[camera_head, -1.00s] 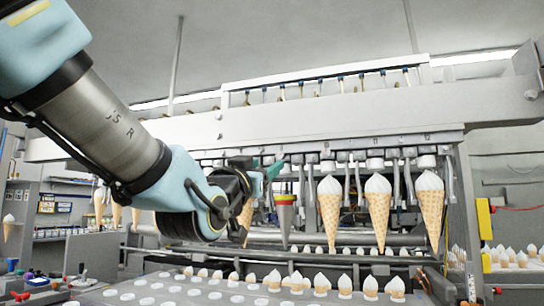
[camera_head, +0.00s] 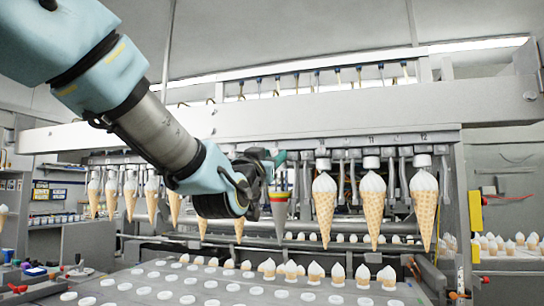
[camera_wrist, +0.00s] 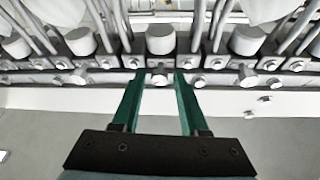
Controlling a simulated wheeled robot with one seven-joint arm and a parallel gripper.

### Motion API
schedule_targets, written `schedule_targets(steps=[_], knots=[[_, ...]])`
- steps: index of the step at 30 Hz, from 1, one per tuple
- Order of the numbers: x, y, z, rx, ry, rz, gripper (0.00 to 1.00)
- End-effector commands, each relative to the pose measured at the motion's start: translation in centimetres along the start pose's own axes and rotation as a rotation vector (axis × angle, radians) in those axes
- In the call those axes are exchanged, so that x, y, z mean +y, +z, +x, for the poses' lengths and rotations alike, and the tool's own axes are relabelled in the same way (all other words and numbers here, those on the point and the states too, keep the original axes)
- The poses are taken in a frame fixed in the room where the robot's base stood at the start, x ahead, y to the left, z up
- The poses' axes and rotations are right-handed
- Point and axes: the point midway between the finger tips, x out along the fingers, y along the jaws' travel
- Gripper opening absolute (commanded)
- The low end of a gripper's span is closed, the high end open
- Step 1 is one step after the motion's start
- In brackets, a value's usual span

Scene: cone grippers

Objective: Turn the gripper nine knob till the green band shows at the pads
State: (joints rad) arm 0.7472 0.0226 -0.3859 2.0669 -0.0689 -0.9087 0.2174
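My gripper (camera_head: 278,160) is at the row of cone grippers under the machine's beam, beside a grey cone (camera_head: 279,211) with coloured bands at its top. In the wrist view its two green fingers (camera_wrist: 159,74) are apart. A small bolt-like knob (camera_wrist: 160,76) on the metal rail sits between the fingertips, with a gap visible on each side. I cannot tell whether either finger touches it. The number nine label is not readable. The pads at the grey cone are partly hidden by my gripper, and I cannot tell which band is level with them.
Filled cones (camera_head: 324,208) hang to the right of the grey cone, and more hang at the left. A tray (camera_head: 130,275) with white-topped cones and round white spots lies below. The machine's beam (camera_head: 300,123) runs just above my gripper.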

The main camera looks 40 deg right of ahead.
Motion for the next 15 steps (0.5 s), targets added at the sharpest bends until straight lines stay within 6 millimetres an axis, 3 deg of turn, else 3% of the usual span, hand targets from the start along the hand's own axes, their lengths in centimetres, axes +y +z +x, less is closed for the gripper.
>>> schedule_targets(steps=[2, 11, 15], knots=[[-0.01, 0.00, -0.01, 0.000, 0.000, 0.000, 0.34], [-0.02, -0.01, -0.01, 0.000, 0.000, 0.000, 0.00], [-0.02, -0.01, -0.01, 0.000, 0.000, 0.000, 0.00]])
